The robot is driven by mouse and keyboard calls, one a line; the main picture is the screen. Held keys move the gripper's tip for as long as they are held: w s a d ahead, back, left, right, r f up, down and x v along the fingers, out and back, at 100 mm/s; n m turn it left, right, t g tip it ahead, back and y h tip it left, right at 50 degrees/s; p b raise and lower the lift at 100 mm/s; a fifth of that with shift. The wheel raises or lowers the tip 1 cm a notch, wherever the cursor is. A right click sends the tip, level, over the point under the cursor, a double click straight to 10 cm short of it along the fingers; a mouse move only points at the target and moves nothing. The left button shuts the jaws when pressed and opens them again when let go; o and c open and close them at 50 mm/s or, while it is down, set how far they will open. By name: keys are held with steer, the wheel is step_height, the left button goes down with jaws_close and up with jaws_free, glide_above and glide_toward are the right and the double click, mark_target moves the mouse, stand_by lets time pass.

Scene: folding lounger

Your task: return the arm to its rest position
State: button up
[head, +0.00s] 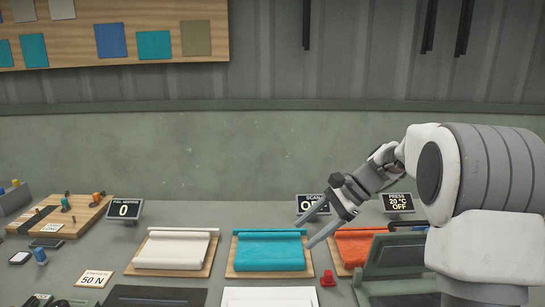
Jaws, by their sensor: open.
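My gripper (316,229) is in the head view, right of centre. Its two fingers are spread apart with nothing between them. It points down and to the left, and it shows just right of the teal roll of fabric (268,251) on its wooden board. I cannot tell the exact height of the fingertips over the table.
A white fabric roll (175,250) lies on a board at the left. A small red object (327,278) stands below my gripper. A dark green press-like device (395,256) stands at the right. Small displays (124,210) line the back. The air above the table's left half is clear.

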steer(key=s+d+r+n+t+h, duration=0.1)
steer(key=s+r+n+h, duration=0.1)
steer(key=s, duration=0.7)
steer(key=s+d+r+n+t+h+p, duration=0.1)
steer(key=s+d+r+n+t+h, duration=0.1)
steer(key=s+n, duration=0.4)
steer(key=s+d+r+n+t+h+p, duration=0.1)
steer(key=s+n+h, duration=0.3)
steer(key=s, duration=0.9)
steer(key=shift+d+r+n+t+h, duration=0.3)
steer(key=shift+d+r+n+t, duration=0.25)
steer(key=shift+r+t, duration=0.2)
